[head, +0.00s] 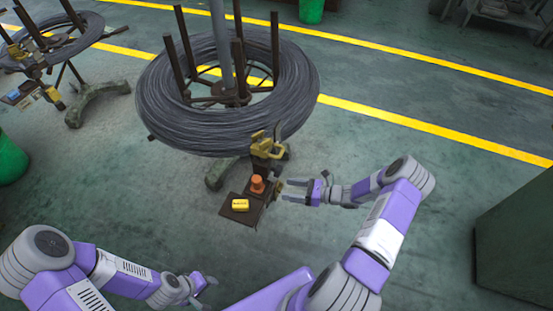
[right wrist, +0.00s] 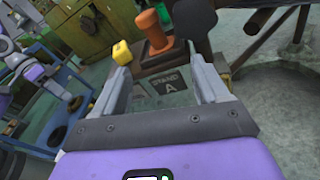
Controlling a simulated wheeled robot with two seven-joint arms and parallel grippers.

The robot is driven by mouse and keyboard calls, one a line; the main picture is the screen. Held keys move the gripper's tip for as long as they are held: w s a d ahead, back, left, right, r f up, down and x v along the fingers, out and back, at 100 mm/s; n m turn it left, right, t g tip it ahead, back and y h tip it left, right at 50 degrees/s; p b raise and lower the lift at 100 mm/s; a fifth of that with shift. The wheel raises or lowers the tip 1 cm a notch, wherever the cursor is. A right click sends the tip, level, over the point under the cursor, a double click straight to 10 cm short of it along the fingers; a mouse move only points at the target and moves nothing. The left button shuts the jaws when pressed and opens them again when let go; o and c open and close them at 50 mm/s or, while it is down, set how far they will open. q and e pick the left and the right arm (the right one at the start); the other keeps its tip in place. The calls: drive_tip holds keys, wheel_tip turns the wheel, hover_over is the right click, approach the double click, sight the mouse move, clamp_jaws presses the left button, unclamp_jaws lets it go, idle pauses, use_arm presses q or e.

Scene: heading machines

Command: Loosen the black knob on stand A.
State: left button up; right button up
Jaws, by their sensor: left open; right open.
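Stand A carries a large coil of dark wire (head: 165,110) on a post frame, with a small brown shelf (head: 232,216) at its front. A label reading "STAND A" (right wrist: 169,84) shows between my right fingers in the right wrist view. A dark rounded part, apparently the black knob (right wrist: 194,17), is near the top of that view, beyond the right fingertip; in the head view it is hard to make out. My right gripper (head: 281,190) is open and empty, just right of the shelf bracket. My left gripper (head: 211,288) is open and empty, low over the floor.
An orange piece (head: 257,184) and a yellow block (head: 240,205) sit on the shelf. A yellow-brown fitting (head: 267,147) is above it. Another wire stand (head: 60,38) is at the far left. A dark green cabinet (head: 515,235) stands at right. Floor between is clear.

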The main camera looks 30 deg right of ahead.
sight(281, 171)
drive_tip(key=w+d+r+m+t+h, duration=0.1)
drive_tip(key=w+d+r+m+t, duration=0.15)
drive_tip(key=d, duration=0.25)
use_arm(q)
drive_tip(key=shift+w+f+b, duration=0.4)
drive_tip(key=shift+f+b, duration=0.3)
drive_tip(key=shift+b, duration=0.1)
use_arm(e)
drive_tip(key=shift+t, duration=0.25)
drive_tip(key=x, duration=0.6)
drive_tip(key=shift+a+f, duration=0.1)
drive_tip(key=shift+a, duration=0.45)
drive_tip(key=shift+c, duration=0.5)
drive_tip(key=shift+n, duration=0.25)
drive_tip(key=c, duration=1)
